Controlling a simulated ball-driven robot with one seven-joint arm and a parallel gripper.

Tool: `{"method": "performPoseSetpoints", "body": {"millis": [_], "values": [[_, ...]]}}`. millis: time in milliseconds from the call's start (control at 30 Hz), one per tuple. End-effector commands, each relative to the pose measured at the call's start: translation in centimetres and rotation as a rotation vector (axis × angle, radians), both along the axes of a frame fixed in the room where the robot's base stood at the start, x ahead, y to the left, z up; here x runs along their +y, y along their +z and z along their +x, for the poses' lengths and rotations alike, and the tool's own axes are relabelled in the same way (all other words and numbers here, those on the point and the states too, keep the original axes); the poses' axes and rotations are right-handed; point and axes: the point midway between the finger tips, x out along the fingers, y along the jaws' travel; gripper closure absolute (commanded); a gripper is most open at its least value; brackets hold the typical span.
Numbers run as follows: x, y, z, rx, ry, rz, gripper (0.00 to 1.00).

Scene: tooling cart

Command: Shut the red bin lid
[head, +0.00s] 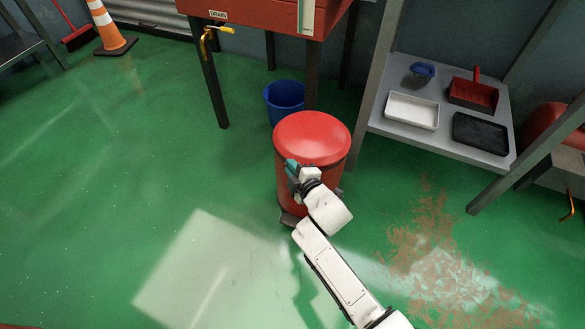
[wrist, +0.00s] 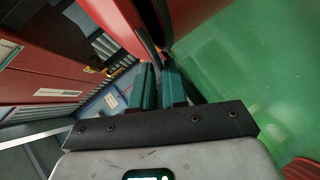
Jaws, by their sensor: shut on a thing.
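The red bin (head: 297,197) stands on the green floor at the middle of the head view. Its round red lid (head: 312,138) lies over the top and looks about level; a small gap cannot be ruled out. My gripper (head: 292,167), with teal fingers, is at the bin's front left, just below the lid's rim. In the wrist view my gripper (wrist: 160,72) is shut at a dark strip (wrist: 149,45), seemingly the lid's handle, between the red lid (wrist: 119,22) and the bin's red side (wrist: 188,14). The fingers partly hide the grip.
A blue bucket (head: 284,98) stands behind the bin, by the red sink's (head: 260,15) legs. A grey shelf (head: 432,118) with trays and a red dustpan (head: 473,94) stands to the right. Brown dirt (head: 435,230) lies at front right.

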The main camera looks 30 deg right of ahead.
Motion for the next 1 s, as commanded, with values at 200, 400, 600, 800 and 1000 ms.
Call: {"method": "performPoseSetpoints", "body": {"millis": [200, 400, 600, 800, 1000], "values": [[-0.3, 0.0, 0.0, 0.001, -0.007, 0.001, 0.74], [-0.3, 0.1, 0.0, -0.001, -0.006, 0.0, 0.69], [-0.3, 0.4, -0.6, 0.0, -0.005, -0.001, 0.69], [0.0, 1.6, -3.6, 0.002, -0.004, -0.001, 0.69], [0.3, 2.8, -7.2, 0.003, -0.003, 0.0, 0.69]]}}
